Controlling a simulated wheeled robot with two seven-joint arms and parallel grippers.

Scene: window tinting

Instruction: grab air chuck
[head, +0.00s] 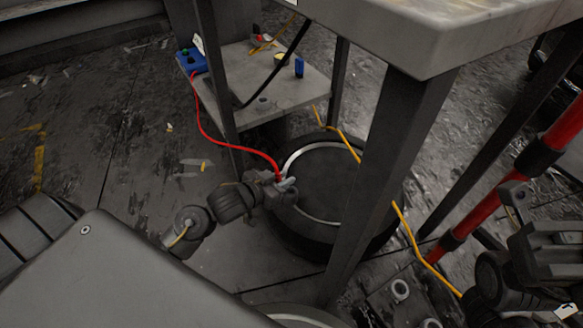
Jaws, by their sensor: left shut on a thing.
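The air chuck (289,184) is a small light-grey piece at the end of a red hose (214,138). My left gripper (284,187) is shut on it and holds it near the left edge of a round black wheel-like object (330,185). The gripper's fingers hide part of the chuck. The red hose curves up and left from the gripper to a blue device (192,61) on the low shelf. Dark parts of my right arm show at the lower right edge; its jaws cannot be made out.
A worktable (440,45) stands above on dark metal legs, one of them right of my left gripper. Its low shelf (268,85) holds small items and a black cable. A yellow cable (410,232) and a red pole (475,215) are at the right. The left floor is mostly open.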

